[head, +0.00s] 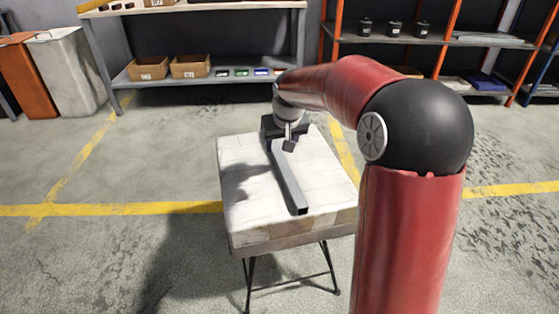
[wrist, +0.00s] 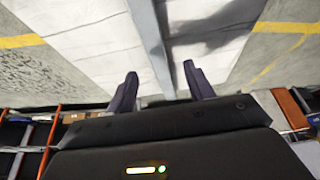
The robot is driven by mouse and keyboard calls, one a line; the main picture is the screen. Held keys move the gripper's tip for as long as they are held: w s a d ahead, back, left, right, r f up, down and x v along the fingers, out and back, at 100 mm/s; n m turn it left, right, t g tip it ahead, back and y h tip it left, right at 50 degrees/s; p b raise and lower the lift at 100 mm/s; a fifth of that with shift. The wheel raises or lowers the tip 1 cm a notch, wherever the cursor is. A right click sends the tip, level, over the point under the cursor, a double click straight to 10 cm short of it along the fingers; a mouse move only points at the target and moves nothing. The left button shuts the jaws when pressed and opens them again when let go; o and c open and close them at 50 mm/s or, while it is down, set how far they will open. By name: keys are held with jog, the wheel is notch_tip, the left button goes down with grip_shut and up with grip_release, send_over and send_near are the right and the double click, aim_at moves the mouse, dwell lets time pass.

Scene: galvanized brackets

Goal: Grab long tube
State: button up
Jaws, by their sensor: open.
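The long tube (head: 290,184) is a grey, square-section metal tube lying on the white top of a small table (head: 240,205). Its open end points toward the front of the table. My gripper (head: 288,146) is over the back part of the tube in the head view and partly hides its far end. In the wrist view the two dark fingers of my gripper (wrist: 160,85) are apart, with the tube (wrist: 150,35) running between them. Nothing is held. Whether the fingers touch the tube or sit just above it, I cannot tell.
The rest of the tabletop is bare. Behind it stands a shelf (head: 200,79) with cardboard boxes (head: 190,66) and small items. An orange-framed rack (head: 440,40) with black canisters is at back right, and bins (head: 70,70) are at left. The floor around the table is open.

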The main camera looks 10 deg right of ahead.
aim_at(280, 158)
jog(key=x, duration=0.7)
jog(key=shift+d+f, duration=0.3)
jog(key=shift+r, duration=0.1)
grip_shut()
